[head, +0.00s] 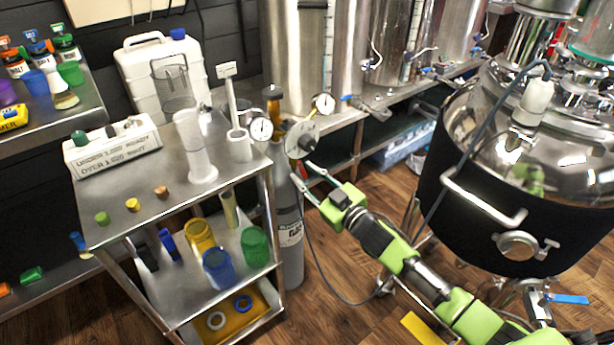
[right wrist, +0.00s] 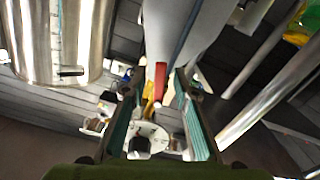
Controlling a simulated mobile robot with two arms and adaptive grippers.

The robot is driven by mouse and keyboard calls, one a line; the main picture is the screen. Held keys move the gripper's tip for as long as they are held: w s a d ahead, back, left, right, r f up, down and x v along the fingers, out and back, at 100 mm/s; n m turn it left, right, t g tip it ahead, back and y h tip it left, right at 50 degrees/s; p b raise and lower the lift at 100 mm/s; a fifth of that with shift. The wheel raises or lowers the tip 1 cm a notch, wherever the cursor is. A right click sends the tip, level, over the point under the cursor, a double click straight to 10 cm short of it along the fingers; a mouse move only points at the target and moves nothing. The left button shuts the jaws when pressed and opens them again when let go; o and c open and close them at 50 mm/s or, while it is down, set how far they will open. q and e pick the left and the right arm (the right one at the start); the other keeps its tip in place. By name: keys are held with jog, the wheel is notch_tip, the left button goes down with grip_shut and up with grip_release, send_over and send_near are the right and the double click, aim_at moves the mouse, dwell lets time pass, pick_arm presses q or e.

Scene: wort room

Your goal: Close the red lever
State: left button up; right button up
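A small red lever (right wrist: 160,76) shows in the right wrist view, between and beyond my fingertips, close to a yellow part (right wrist: 148,107). Whether a finger touches the lever is unclear. My left gripper is not in view.
A steel cart (head: 150,205) with cylinders, small weights and cups stands left of the gas cylinder. A large black-jacketed kettle (head: 480,190) stands at right, with a blue-handled valve (head: 570,298). A hose loops near the floor. Steel vessels line the back shelf.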

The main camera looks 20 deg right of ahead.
grip_shut()
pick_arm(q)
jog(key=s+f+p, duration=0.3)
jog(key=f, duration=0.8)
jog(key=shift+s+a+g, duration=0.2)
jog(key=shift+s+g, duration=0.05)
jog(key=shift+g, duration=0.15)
pick_arm(e)
jog(key=shift+w+d+r+n, duration=0.15)
jog(key=shift+d+r+n, duration=0.35)
jog(key=shift+n, duration=1.85)
jog(key=shift+w+d+r+n, duration=0.15)
jog(key=shift+d+r+n, duration=0.35)
jog(key=shift+n, duration=1.9)
jog(key=shift+w+d+r+n, duration=0.2)
jog(key=shift+r+n, duration=0.5)
jog(key=shift+n, duration=1.65)
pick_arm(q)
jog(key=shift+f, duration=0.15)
